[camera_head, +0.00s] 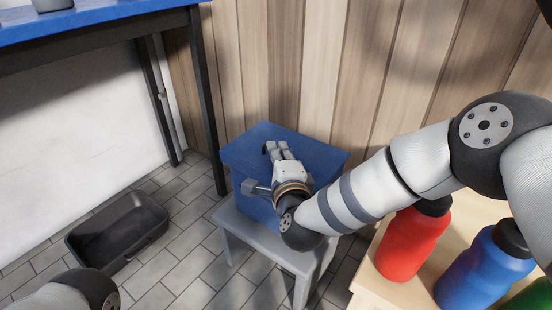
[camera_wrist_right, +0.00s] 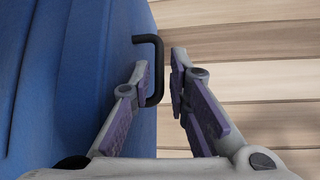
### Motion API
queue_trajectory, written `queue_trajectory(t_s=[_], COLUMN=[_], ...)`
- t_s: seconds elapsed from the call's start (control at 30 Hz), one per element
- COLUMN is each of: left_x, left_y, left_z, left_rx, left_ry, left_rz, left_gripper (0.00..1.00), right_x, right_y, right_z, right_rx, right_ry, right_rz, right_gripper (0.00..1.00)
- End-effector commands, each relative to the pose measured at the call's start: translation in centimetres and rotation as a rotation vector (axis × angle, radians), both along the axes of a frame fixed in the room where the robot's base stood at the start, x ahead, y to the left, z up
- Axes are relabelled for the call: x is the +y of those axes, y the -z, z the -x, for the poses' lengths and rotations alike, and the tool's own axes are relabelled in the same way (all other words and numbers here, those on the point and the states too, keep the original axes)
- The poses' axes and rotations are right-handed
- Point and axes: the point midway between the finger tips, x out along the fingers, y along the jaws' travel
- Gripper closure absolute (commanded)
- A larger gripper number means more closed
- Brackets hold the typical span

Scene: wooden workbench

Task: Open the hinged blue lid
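The blue lid (camera_head: 318,151) lies flat on a blue box (camera_head: 247,207) and appears closed. In the right wrist view the blue surface (camera_wrist_right: 70,90) fills the left side, with a black bar handle (camera_wrist_right: 158,66) at its edge. My right gripper (camera_head: 280,148) is over the lid in the head view, and its arm hides much of the lid and box. In the wrist view its fingers (camera_wrist_right: 160,78) are apart, with the handle between them, nearer the left finger. I cannot tell whether that finger touches it. My left gripper is out of view; only part of my left arm shows at the lower left.
The box stands on a grey stool (camera_head: 270,252) beside a wood-plank wall (camera_head: 283,60). A red bottle (camera_head: 412,245) and a blue bottle (camera_head: 485,268) stand on a light wooden top at the right. A black crate (camera_head: 118,232) lies on the tiled floor at the left, near a blue-topped table (camera_head: 100,25).

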Motion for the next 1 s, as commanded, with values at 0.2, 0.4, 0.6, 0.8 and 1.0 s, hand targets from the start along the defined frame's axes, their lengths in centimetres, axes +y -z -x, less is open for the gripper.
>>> queue_trajectory(t_s=[0.2, 0.4, 0.6, 0.8, 1.0], left_x=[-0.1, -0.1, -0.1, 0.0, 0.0], left_y=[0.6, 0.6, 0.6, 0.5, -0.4], left_z=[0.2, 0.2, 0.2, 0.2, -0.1], left_rx=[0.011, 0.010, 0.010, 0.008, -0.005], left_ry=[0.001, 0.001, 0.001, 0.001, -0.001], left_rz=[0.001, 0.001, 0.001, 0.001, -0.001], left_gripper=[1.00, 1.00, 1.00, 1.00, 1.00], right_x=[0.3, 0.3, 0.3, 0.2, 0.0], right_y=[0.3, 0.2, 0.2, 0.1, -1.1], right_z=[-1.7, -1.7, -1.6, -1.7, -1.9], right_rx=[0.002, 0.001, 0.002, 0.006, 0.051], right_ry=[0.000, 0.000, -0.001, 0.000, 0.001], right_rz=[0.001, 0.002, 0.002, -0.002, -0.037], right_gripper=[0.83, 0.83, 1.00, 1.00, 1.00])
